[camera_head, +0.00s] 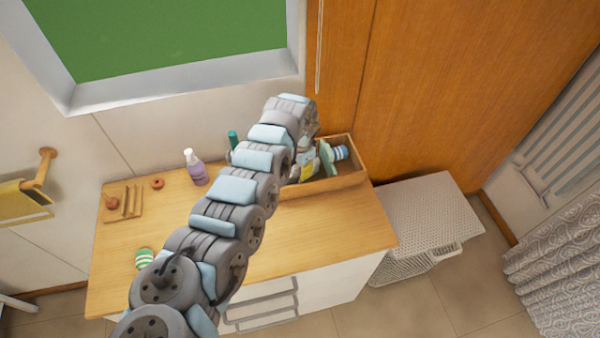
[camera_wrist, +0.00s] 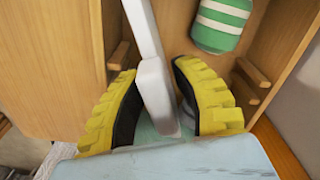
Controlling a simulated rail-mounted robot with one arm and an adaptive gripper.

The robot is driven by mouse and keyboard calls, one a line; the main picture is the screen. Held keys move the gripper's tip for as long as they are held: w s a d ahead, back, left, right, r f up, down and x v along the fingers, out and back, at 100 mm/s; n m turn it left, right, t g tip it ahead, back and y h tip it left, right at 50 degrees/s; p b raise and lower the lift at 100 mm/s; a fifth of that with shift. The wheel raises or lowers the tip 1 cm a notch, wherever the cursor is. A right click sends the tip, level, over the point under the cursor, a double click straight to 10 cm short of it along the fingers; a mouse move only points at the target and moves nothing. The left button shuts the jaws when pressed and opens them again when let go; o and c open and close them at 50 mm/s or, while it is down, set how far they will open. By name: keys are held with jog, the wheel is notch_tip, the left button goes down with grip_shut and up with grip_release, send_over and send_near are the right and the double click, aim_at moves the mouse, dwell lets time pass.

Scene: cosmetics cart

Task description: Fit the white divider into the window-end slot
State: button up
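The white divider (camera_wrist: 148,45) is a long pale bar between the yellow fingers of my gripper (camera_wrist: 158,75) in the wrist view. Both fingertips lie close against its sides, and the gripper looks shut on it. Its far end runs out of the top of the frame. Small wooden slot rails stand on the tray walls, one set to the left (camera_wrist: 118,55) and one to the right (camera_wrist: 250,82). In the head view the wooden tray (camera_head: 350,180) is at the cart's right end, with my gripper (camera_head: 303,165) at it, partly hidden by my arm. I cannot tell whether the divider sits in a slot.
A green-and-white striped jar (camera_wrist: 222,22) is in the tray, right of the divider. A purple bottle (camera_head: 196,168), a teal bottle (camera_head: 233,139), a striped jar (camera_head: 144,258) and a wooden holder (camera_head: 124,203) stand on the cart top (camera_head: 335,228). Its front right is clear.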

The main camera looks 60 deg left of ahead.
jog(key=shift+f, duration=0.1)
jog(key=shift+c, duration=0.2)
grip_shut()
notch_tip(320, 180, up, 10)
jog(key=shift+f+b, duration=0.15)
jog(key=shift+b, duration=0.2)
jog(key=shift+w+a+r+n+p, duration=0.1)
jog(key=shift+a+r+n+p, duration=0.1)
jog(key=shift+r+n+p, duration=0.35)
jog(key=a+r+n+p, duration=0.1)
jog(key=n+p, duration=0.1)
jog(key=n, duration=0.2)
jog(key=n+p, duration=0.2)
jog(key=n, duration=0.2)
jog(key=a+r+n+p, duration=0.1)
jog(key=n+p, duration=0.1)
jog(key=n, duration=0.2)
jog(key=shift+w+a+r+n+p, duration=0.2)
jog(key=shift+a+r+n+p, duration=0.05)
jog(key=shift+a+r+p, duration=0.05)
